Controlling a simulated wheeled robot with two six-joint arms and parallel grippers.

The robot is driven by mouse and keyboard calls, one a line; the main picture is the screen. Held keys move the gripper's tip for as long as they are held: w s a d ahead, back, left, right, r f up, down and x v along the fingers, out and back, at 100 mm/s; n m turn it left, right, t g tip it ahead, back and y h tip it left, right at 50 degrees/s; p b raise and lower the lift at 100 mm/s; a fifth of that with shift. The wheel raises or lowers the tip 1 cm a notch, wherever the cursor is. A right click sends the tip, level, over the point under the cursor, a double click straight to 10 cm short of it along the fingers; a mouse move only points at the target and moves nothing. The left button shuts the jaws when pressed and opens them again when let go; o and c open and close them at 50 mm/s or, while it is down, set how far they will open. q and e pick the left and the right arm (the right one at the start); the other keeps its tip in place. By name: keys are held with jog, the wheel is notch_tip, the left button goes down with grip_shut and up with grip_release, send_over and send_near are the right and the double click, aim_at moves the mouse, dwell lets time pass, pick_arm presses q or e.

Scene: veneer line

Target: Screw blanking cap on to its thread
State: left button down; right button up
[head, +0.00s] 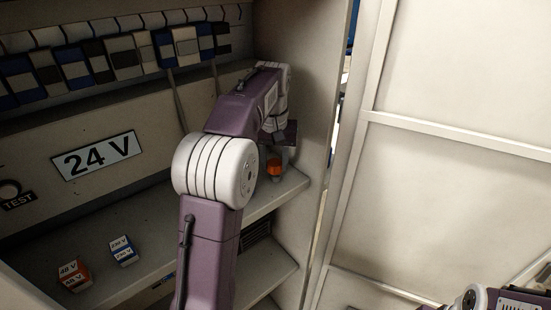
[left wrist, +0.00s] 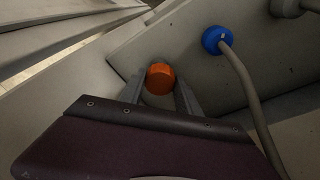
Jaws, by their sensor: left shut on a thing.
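An orange blanking cap (head: 274,168) is at the right end of the cabinet shelf, beside the side wall. My left gripper (head: 281,157) is over it, partly hidden by its own wrist. In the left wrist view the cap (left wrist: 160,77) sits between the two grey fingers (left wrist: 159,93), which are shut on it. The cap's thread is not clearly visible, so I cannot tell whether the cap touches it. My right gripper is out of view.
A blue round fitting (left wrist: 215,40) with a grey cable is right of the cap. Two small boxes, one red-and-white (head: 74,274) and one blue-and-white (head: 123,250), stand on the shelf (head: 150,270) at the left. A row of breakers (head: 110,55) lines the back above a 24 V label (head: 97,156).

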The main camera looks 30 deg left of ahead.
pick_arm(q)
jog(key=shift+f, duration=0.55)
jog(key=shift+w+d, duration=0.25)
jog(key=shift+w, duration=0.05)
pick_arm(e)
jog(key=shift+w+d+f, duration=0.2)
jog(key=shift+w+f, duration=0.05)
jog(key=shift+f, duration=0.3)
pick_arm(q)
jog(key=shift+s+a, duration=0.15)
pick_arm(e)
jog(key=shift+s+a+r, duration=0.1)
pick_arm(q)
jog(key=shift+s+a, duration=0.1)
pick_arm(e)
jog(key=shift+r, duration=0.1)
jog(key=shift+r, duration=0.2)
